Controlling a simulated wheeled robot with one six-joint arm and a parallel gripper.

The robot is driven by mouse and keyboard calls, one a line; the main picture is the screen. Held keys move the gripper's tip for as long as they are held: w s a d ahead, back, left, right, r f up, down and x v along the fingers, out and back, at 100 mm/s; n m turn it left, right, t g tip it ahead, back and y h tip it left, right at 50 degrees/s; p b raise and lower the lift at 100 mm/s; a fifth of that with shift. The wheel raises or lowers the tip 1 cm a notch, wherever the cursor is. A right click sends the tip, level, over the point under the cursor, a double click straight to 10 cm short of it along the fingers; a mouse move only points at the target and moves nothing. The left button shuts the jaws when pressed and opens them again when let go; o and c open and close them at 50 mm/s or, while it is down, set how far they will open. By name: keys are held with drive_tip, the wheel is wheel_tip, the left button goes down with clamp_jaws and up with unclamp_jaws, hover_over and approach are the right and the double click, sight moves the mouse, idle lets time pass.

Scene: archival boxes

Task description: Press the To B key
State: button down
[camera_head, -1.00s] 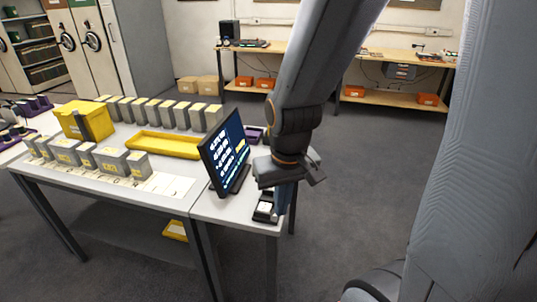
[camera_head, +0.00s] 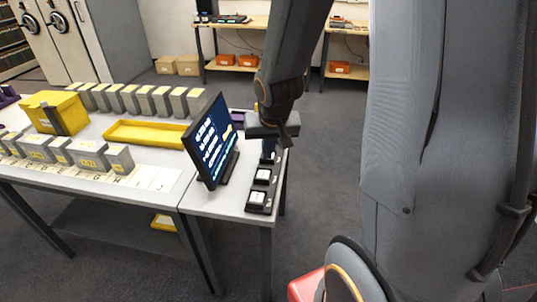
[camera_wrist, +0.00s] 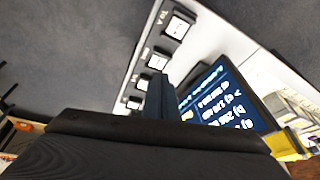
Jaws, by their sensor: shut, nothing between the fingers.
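A black key strip (camera_head: 261,193) with white keys lies on the right end of the desk, beside the monitor. In the wrist view the strip (camera_wrist: 150,50) runs diagonally with several white keys. The end key (camera_wrist: 178,28) has a label that reads like "To A". The other labels are too small or blurred to read, so I cannot tell which key is To B. My gripper (camera_head: 269,155) is shut and empty, pointing down at the far part of the strip. In the wrist view its fingers (camera_wrist: 160,92) hide part of the strip. I cannot tell whether they touch a key.
The monitor (camera_head: 211,145) stands close left of my gripper; its screen (camera_wrist: 222,95) shows lines of text. A yellow tray (camera_head: 150,134), a yellow box (camera_head: 58,112) and several grey boxes (camera_head: 90,155) stand on the desk. Open floor lies to the right.

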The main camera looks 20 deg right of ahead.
drive_tip(key=w+d+f+m+t, duration=0.1)
drive_tip(key=w+d+m+t, duration=0.1)
drive_tip(key=w+d, duration=0.2)
drive_tip(key=w+d+f+m+t+y+p, duration=0.1)
drive_tip(key=w+d+f+m+t, duration=0.1)
drive_tip(key=w, duration=0.9)
drive_tip(key=shift+w+d+m+t, duration=0.15)
drive_tip(key=shift+d+m+t, duration=0.35)
drive_tip(key=shift+d+m, duration=0.3)
drive_tip(key=shift+d+f, duration=0.1)
wheel_tip(320, 180, down, 6)
drive_tip(key=b, duration=0.6)
drive_tip(key=shift+r, duration=0.25)
drive_tip(key=shift+f+b, duration=1.25)
drive_tip(key=shift+f, duration=0.35)
drive_tip(key=shift+f, duration=0.15)
drive_tip(key=shift+f, duration=0.25)
